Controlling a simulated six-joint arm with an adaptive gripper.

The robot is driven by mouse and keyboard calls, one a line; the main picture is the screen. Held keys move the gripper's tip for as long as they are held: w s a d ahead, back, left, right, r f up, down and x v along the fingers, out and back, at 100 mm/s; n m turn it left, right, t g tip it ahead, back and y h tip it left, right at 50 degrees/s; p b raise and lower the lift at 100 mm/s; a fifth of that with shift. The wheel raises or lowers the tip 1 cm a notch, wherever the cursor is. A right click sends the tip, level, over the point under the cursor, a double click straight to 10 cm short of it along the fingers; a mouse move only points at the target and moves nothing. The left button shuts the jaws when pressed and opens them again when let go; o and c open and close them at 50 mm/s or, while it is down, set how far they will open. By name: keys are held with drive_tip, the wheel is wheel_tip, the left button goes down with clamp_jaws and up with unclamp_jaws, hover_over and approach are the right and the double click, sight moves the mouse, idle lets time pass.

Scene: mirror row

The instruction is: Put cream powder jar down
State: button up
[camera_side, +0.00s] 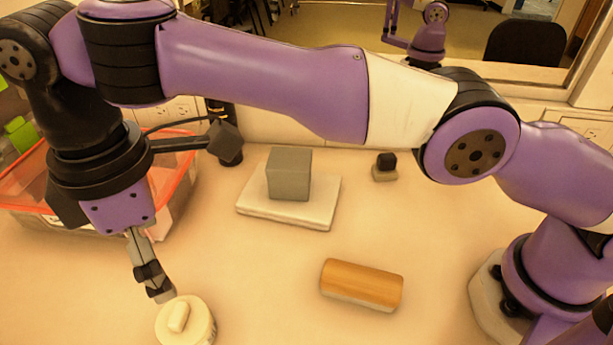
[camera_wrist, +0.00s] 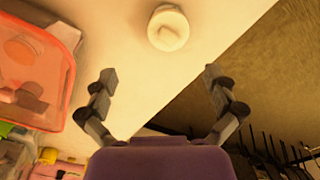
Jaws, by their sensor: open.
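The cream powder jar (camera_side: 186,322) is a round, pale jar with a raised grip on its lid. It stands upright on the table at the lower left of the side view, partly cut off by the bottom edge. My gripper (camera_side: 160,290) is just above and beside it in that view. In the wrist view the jar (camera_wrist: 168,28) is at the top centre, beyond the fingertips and not between them. My gripper (camera_wrist: 160,76) is wide open and empty there.
An orange-rimmed clear bin (camera_side: 165,190) stands behind at the left. A grey cube (camera_side: 289,173) sits on a white slab (camera_side: 270,210). A wood-topped block (camera_side: 361,284) lies at centre right. A small dark block (camera_side: 386,161) is behind. The table between is clear.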

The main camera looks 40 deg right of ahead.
drive_tip(key=w+d+r+m+t, duration=0.1)
drive_tip(key=d+r+m, duration=0.2)
drive_tip(key=d, duration=0.4)
drive_tip(key=w+d+r+m+t+y, duration=0.1)
drive_tip(key=d+r+m, duration=0.2)
drive_tip(key=d, duration=0.4)
drive_tip(key=w+d+r+m+t, duration=0.15)
drive_tip(key=d+r, duration=0.25)
drive_tip(key=d, duration=0.4)
drive_tip(key=s+d+f+m+t, duration=0.1)
drive_tip(key=s+d+f+m, duration=0.2)
drive_tip(key=d, duration=0.4)
drive_tip(key=s+d+f+m+t+h, duration=0.1)
drive_tip(key=s+d+f+m, duration=0.3)
drive_tip(key=s+d, duration=0.3)
drive_tip(key=shift+s+m, duration=0.7)
drive_tip(key=shift+m, duration=0.15)
